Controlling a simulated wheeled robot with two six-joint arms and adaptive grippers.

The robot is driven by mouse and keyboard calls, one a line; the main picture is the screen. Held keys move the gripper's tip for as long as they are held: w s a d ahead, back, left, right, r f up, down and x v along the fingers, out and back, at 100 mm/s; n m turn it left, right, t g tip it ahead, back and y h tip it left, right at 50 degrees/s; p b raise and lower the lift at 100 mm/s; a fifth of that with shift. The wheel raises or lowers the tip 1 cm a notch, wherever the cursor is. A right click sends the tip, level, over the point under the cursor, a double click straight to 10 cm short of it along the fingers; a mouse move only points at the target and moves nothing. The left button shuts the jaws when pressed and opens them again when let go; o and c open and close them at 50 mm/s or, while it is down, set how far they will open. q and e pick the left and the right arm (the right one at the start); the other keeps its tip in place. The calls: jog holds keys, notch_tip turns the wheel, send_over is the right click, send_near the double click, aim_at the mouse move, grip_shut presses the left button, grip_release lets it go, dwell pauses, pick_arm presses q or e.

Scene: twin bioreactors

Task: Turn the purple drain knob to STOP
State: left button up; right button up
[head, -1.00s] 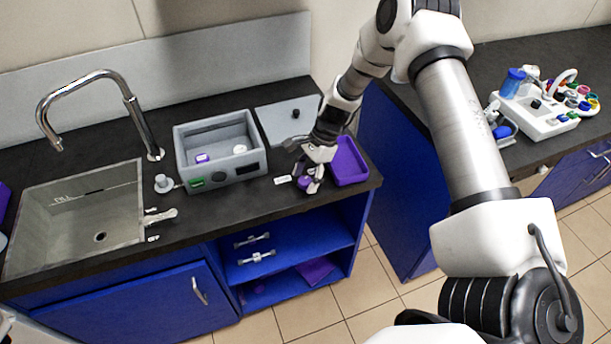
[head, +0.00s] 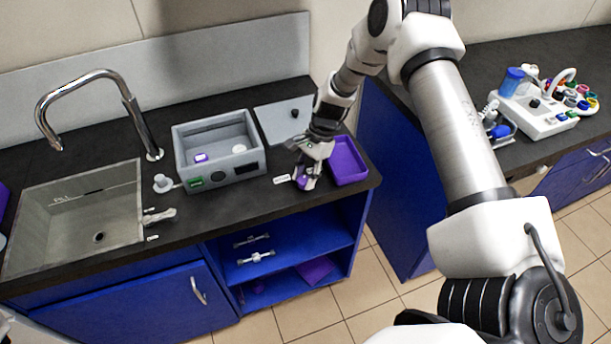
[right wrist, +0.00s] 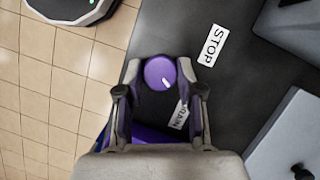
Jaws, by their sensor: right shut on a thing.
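The purple drain knob (right wrist: 158,71) is round with a short white mark. In the right wrist view the mark points to the lower right, towards the DRAIN label (right wrist: 181,114). The STOP label (right wrist: 213,45) lies on the dark counter to the upper right of the knob. My right gripper (right wrist: 158,84) has one finger on each side of the knob and is shut on it. In the head view my right gripper (head: 306,180) is low over the counter's front part, partly covering the knob. My left gripper is not in view.
A purple tray (head: 347,162) lies just right of the gripper. A grey box (head: 218,150) and a grey lidded panel (head: 286,122) stand to the left and behind. A sink (head: 75,220) with a tall tap (head: 140,120) is further left.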

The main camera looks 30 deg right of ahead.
jog(key=n+g, duration=0.1)
jog(key=n, duration=0.1)
jog(key=n+b, duration=0.1)
jog(key=n, duration=0.1)
jog(key=shift+f+g, duration=0.2)
jog(key=shift+g, duration=0.2)
jog(key=n+g+h, duration=0.1)
jog(key=n, duration=0.3)
jog(key=shift+a+b, duration=0.1)
jog(key=shift+b, duration=0.3)
jog(key=n, duration=0.2)
jog(key=n+h, duration=0.1)
jog(key=shift+w+a+n+g+h, duration=0.1)
jog(key=shift+n+g+h, duration=0.2)
jog(key=shift+n+g, duration=0.1)
jog(key=shift+n+h, duration=0.8)
jog(key=shift+n, duration=1.1)
jog(key=o, duration=1.2)
jog(key=shift+c, duration=0.2)
jog(key=shift+w+r, duration=0.1)
